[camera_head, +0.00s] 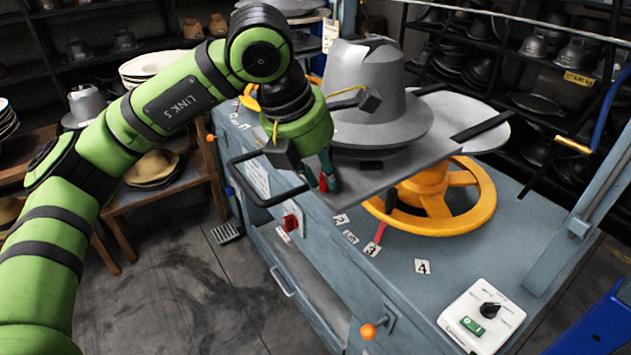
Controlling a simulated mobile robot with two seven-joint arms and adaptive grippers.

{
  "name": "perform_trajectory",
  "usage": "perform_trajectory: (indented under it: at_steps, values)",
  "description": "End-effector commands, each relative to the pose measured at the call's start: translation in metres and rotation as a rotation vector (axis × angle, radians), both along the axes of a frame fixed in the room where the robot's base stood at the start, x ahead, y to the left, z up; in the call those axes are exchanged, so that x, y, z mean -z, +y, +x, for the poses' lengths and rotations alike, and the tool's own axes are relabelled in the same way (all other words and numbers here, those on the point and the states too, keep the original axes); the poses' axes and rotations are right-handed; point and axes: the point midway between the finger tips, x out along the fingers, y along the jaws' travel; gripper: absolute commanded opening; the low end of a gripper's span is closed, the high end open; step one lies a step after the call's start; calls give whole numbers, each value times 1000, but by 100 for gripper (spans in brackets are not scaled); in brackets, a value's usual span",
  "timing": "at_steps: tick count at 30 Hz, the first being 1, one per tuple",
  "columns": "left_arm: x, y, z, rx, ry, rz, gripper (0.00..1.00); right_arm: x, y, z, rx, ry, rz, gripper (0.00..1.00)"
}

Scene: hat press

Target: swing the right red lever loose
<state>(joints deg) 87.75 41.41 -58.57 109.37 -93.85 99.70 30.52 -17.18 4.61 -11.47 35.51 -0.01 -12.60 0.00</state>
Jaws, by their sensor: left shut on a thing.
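My left gripper (326,181) reaches down at the front edge of the press plate (385,178). Its fingers are shut on a small red lever (322,182), mostly hidden by the fingers and the plate. A second red lever (377,237) stands free further right, near the label 3 and under the orange handwheel (468,208); nothing touches it. A grey metal hat form (365,90) sits on the plate, partly behind the gripper. My right gripper is not in view.
A black handle bar (245,185) sticks out at the press's left. A control box (482,318) and an orange knob (368,331) sit at the lower right. Shelves of hat forms stand behind. The floor (180,280) at lower left is clear.

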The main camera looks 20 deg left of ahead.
Motion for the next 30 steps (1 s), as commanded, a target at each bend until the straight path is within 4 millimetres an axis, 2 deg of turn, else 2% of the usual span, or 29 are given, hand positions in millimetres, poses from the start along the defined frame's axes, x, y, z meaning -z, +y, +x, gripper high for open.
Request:
perform_trajectory:
  at_steps: [1,12,21,30]
  values:
    - [6,-4,0,-38,-3,0,0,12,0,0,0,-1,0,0]
    - [4,-18,5,-386,-1,-1,0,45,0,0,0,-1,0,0]
    - [3,-26,10,-607,0,1,0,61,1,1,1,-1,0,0]
    - [1,-29,14,-722,1,-2,0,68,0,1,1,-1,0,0]
